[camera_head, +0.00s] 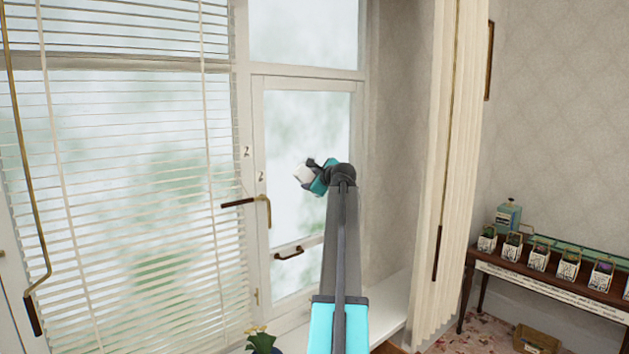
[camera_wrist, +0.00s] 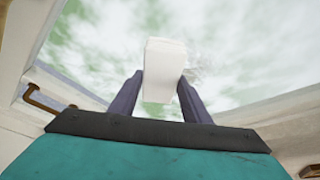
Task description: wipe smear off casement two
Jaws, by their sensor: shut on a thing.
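Casement two (camera_head: 258,130) is a white-framed window with a figure 2 on its left stile and a misty pane (camera_head: 290,115). My gripper (camera_head: 309,176) is in front of the middle of this pane. In the wrist view my gripper (camera_wrist: 160,95) is shut on a white pad (camera_wrist: 163,68), which sticks out beyond the dark fingers toward the glass. Faint greyish scribbled marks, perhaps the smear (camera_wrist: 203,62), show on the glass just right of the pad. I cannot tell whether the pad touches the glass. In the head view the smear cannot be made out.
A dark-gripped brass handle (camera_head: 240,203) juts from the casement's left stile, and a dark pull (camera_head: 289,253) is lower down. A slatted blind (camera_head: 130,190) hangs left. A yellow-flowered plant (camera_head: 261,340) is below. A curtain (camera_head: 446,160) and a table of pots (camera_head: 540,280) are right.

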